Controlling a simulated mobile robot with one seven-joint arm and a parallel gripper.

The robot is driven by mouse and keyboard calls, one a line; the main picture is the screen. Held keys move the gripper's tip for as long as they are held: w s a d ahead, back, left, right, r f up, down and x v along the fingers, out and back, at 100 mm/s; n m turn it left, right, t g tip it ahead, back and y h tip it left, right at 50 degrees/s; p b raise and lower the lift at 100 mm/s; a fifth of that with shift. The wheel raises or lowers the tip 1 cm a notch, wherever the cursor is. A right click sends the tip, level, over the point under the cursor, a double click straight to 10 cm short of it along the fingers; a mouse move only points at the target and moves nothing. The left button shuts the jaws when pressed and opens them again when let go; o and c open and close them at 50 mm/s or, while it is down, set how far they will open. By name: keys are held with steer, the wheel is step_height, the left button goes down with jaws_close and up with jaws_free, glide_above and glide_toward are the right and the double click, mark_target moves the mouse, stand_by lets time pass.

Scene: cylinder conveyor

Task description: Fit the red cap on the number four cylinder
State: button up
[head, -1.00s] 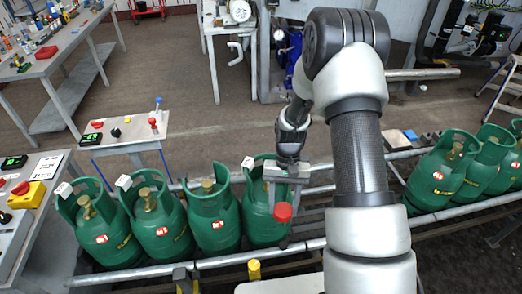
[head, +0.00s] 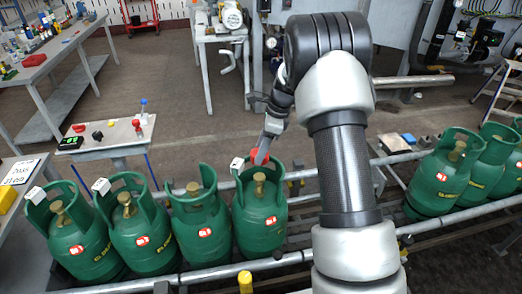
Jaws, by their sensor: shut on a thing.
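Several green cylinders stand in a row on the conveyor at the left. The fourth from the left (head: 259,218) has an open collar, a bare brass valve (head: 260,187), a red-and-white label and a small white block on the collar's left edge. I cannot read a number on any cylinder. My gripper (head: 262,148) is shut on the red cap (head: 259,157), at the collar's top, just above and slightly behind the valve in the picture. The cap looks apart from the valve. My fingers are partly hidden by the wrist and are small here.
The other left cylinders (head: 205,232) stand close beside it, with brass valves inside their collars. More green cylinders (head: 440,180) stand at the right, past my arm. Conveyor rails (head: 225,271) run in front. A button table (head: 105,140) stands behind left.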

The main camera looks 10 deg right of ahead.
steer(key=shift+p, duration=0.3)
steer(key=b, duration=0.3)
glide_above(259, 176)
steer(key=shift+s+d+f, duration=0.1)
steer(key=shift+d+f, duration=0.05)
steer(key=shift+f, duration=1.3)
steer(key=shift+d+f, duration=0.15)
steer(key=shift+f, duration=1.3)
steer(key=shift+p, duration=0.7)
steer(key=shift+f+b, duration=1.25)
steer(key=shift+f, duration=1.1)
steer(key=o, duration=1.1)
steer(key=shift+r, duration=0.1)
steer(key=p+v, duration=0.2)
steer(key=v, duration=1.5)
steer(key=shift+d, duration=0.15)
steer(key=shift+r, duration=0.1)
